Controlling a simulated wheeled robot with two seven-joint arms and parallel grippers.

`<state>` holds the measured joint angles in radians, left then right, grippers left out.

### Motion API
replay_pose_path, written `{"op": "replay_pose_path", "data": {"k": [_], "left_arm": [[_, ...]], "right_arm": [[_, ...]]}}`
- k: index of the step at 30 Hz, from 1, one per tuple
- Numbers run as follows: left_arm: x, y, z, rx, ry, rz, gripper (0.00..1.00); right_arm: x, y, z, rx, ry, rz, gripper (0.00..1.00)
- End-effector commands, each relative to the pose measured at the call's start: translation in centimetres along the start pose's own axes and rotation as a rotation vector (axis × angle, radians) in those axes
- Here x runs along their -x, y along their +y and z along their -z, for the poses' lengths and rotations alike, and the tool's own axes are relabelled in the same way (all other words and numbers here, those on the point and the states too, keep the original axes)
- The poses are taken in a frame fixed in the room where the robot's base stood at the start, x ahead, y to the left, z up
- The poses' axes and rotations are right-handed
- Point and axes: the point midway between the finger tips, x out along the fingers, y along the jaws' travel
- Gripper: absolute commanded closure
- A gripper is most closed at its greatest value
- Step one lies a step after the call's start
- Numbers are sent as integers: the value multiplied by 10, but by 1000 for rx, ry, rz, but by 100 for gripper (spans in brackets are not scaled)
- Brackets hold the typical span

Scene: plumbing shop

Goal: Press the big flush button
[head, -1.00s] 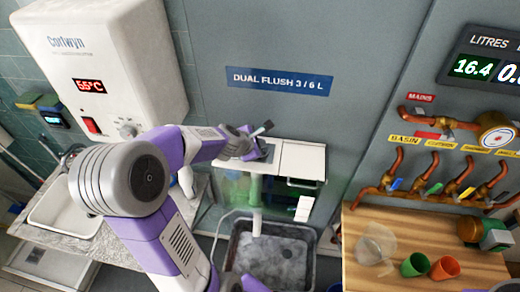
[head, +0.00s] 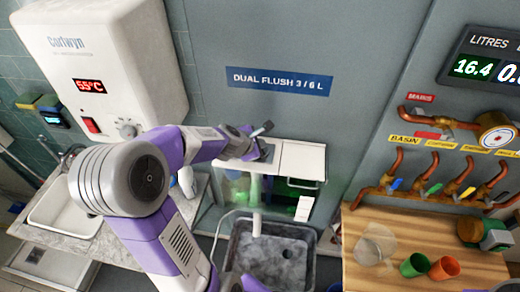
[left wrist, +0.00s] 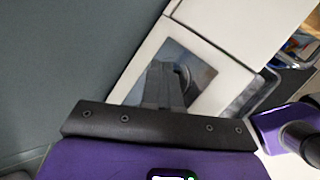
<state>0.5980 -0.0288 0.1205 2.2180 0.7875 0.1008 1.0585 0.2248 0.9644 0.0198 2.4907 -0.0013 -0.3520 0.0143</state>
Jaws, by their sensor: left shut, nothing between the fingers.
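The white cistern (head: 301,160) stands against the grey wall under the dual flush sign (head: 280,81). A grey metal flush plate (left wrist: 200,73) is set in its white top. A curved edge of a round button (left wrist: 184,76) shows on the plate, partly hidden behind my fingers. My left gripper (head: 262,148) is shut and empty, with its fingertips over the plate. In the left wrist view the shut fingers (left wrist: 163,84) overlap the button's edge. Whether they touch or press it cannot be told. My right gripper is not in view.
A grey tub (head: 271,262) sits below the cistern's outlet pipe. A white water heater (head: 105,60) and a sink (head: 66,205) are at left. At right are copper pipes (head: 410,192) above a wooden bench (head: 365,268) with cups.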

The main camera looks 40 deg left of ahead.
Motion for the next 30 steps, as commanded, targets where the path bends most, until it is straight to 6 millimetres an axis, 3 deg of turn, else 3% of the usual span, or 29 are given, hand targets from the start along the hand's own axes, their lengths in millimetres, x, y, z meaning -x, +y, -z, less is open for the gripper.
{"op": "replay_pose_path", "data": {"k": [30], "left_arm": [[-7,-5,5,0,1,1,100]], "right_arm": [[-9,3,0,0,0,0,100]]}}
